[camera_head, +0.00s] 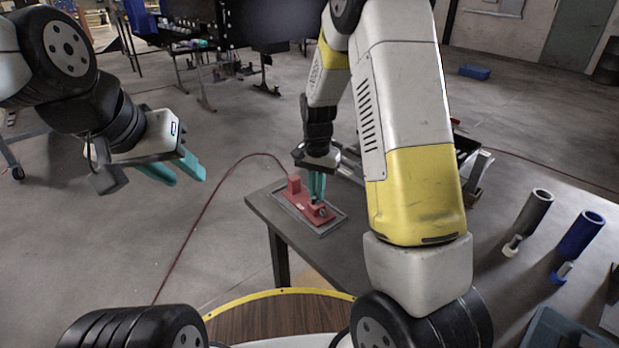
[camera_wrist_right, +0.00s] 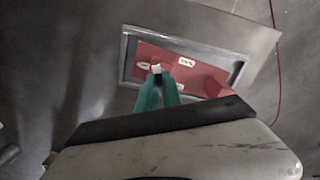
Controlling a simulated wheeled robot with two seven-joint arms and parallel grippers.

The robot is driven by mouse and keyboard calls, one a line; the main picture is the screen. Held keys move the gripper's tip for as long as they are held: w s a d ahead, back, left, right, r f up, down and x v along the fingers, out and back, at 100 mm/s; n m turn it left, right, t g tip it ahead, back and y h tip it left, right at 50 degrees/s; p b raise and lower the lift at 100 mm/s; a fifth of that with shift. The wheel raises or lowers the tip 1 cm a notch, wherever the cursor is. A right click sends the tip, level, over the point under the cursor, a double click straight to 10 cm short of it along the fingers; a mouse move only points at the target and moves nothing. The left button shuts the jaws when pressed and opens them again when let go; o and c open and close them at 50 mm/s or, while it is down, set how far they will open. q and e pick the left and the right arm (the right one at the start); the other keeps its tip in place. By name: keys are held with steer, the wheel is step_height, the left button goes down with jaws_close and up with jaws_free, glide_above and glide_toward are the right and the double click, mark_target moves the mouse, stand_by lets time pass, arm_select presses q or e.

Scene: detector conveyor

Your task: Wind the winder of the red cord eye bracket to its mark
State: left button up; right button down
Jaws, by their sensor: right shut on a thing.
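The red cord eye bracket (camera_head: 294,193) lies in a shallow grey tray (camera_head: 334,226) at the left end of the dark table. It also shows in the right wrist view (camera_wrist_right: 207,82), with small white labels on its plate. My right gripper (camera_head: 317,197) points down over the bracket. In the right wrist view its teal fingers (camera_wrist_right: 158,80) are closed on the small pale winder (camera_wrist_right: 157,68). The fingers partly hide the winder, and I cannot make out its mark. My left gripper (camera_head: 182,174) is open and empty, in the air left of the table.
A grey cylinder (camera_head: 534,211) and a blue cylinder (camera_head: 580,234) stand at the right, with smaller fittings beside them. A red cord (camera_head: 205,215) runs along the floor left of the table (camera_head: 290,240). The floor beneath my left gripper is clear.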

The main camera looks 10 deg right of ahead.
steer(key=shift+m, duration=0.5)
stand_by(3.4)
stand_by(0.7)
steer(key=c, duration=1.5)
jaws_free()
step_height(320, 180, up, 8)
steer(key=shift+f, duration=0.2)
steer(key=shift+r, duration=0.1)
